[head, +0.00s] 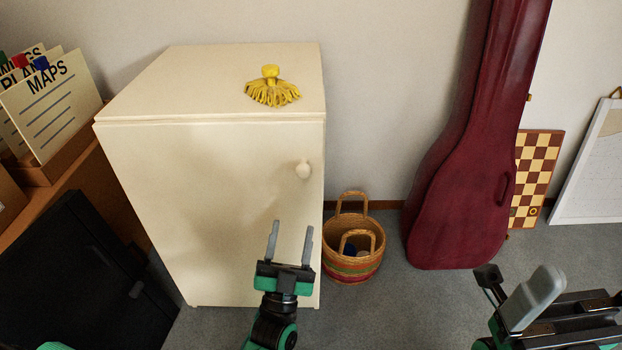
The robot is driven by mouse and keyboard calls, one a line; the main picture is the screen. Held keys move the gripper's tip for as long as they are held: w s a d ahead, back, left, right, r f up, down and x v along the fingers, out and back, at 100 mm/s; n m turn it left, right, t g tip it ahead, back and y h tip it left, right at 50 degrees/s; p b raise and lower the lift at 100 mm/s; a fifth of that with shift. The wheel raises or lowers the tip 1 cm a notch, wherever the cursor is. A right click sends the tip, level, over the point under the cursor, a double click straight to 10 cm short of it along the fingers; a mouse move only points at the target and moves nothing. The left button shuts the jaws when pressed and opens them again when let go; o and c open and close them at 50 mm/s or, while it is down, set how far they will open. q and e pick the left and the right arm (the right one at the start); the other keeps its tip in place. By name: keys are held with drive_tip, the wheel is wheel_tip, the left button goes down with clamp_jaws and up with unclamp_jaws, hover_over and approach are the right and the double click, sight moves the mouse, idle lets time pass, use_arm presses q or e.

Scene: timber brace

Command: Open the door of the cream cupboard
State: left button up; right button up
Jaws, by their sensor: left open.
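The cream cupboard (170,85) stands on the floor against the wall. Its door (190,200) looks shut, flush with the front. A round cream knob (303,170) sits near the door's upper right edge. My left gripper (289,228) is open and empty, with its two grey fingers pointing up. It is in front of the door's lower right part, below the knob in the picture and apart from it. My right gripper (515,290) is at the bottom right, far from the cupboard; its jaw gap cannot be made out clearly.
A yellow tasselled item (271,90) lies on the cupboard top. A striped basket (352,265) stands just right of the cupboard, a dark red instrument case (465,190) beyond it. A dark panel (80,275) and a file box (60,165) are left. Grey floor is free in front.

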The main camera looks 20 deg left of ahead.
sight(303, 178)
use_arm(q)
drive_tip(key=b+x, duration=0.2)
drive_tip(key=x, duration=1.1)
drive_tip(key=shift+w, duration=0.1)
clamp_jaws()
